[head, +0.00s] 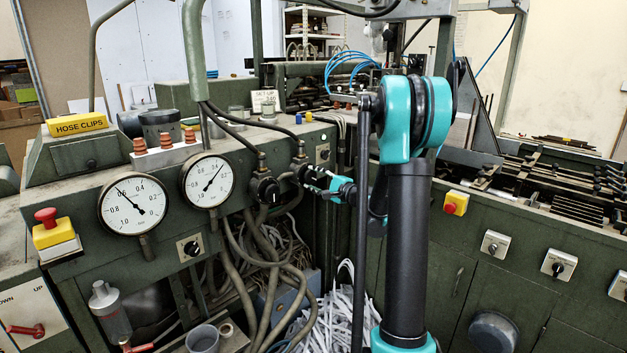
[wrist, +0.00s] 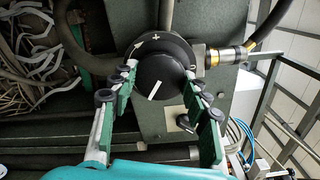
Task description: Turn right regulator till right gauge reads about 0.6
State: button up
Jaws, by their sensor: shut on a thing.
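The right regulator (head: 302,171) is a black knob on the machine front. In the wrist view, this knob (wrist: 165,72) has a white line pointing down and slightly left, and a plus mark on the ring above it. My gripper (wrist: 163,90) has one finger on each side of the knob and is shut on it. In the head view my gripper (head: 320,182) reaches the knob from the right, partly covering it. The right gauge (head: 208,181) has its needle pointing up and right, near the 0.4 side; I cannot read it exactly.
The left gauge (head: 133,205) has its needle pointing up and left. The left regulator (head: 266,190) sits close left of the right one. Hoses hang below. A small selector switch (wrist: 186,122) is near my right finger. A red stop button (head: 46,216) stands far left.

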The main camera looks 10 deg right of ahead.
jog(key=m, duration=0.5)
jog(key=shift+m, duration=0.3)
jog(key=m, duration=0.5)
jog(key=shift+m, duration=0.4)
jog(key=o, duration=1.2)
jog(key=shift+c, duration=0.2)
jog(key=shift+s+d, duration=0.1)
jog(key=v, duration=1.1)
jog(key=shift+s+d, duration=0.2)
jog(key=shift+s, duration=0.15)
